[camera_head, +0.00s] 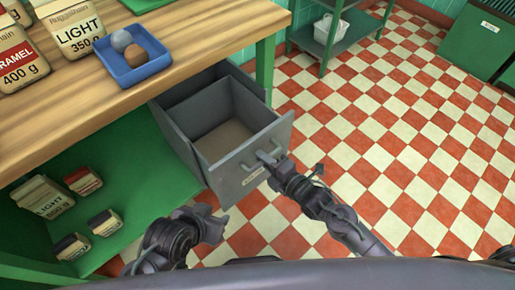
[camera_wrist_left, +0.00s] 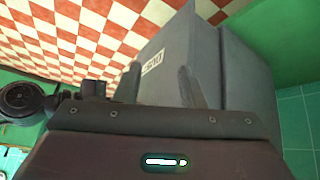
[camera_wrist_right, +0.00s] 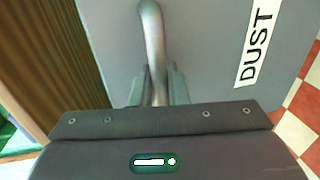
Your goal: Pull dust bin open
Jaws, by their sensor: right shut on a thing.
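The dust bin (camera_head: 236,172) is a grey open-topped drawer under the wooden counter. It stands well out from the counter, and its inside looks empty with a brownish bottom. A white label reading DUST (camera_wrist_right: 257,45) is on its front. My right gripper (camera_head: 270,160) is shut on the metal bar handle (camera_wrist_right: 152,35) of the bin's front, with the handle between its fingers in the right wrist view. My left gripper (camera_head: 217,228) is open and empty, low beside the bin's front; its fingers (camera_wrist_left: 162,88) are apart in the left wrist view.
The wooden counter (camera_head: 190,55) holds a blue tray (camera_head: 135,75) with two round lumps, and packages. Several packages lie on the green shelf (camera_head: 125,185) below. The checkered floor (camera_head: 370,130) to the right is open. A green rack (camera_head: 330,55) stands behind.

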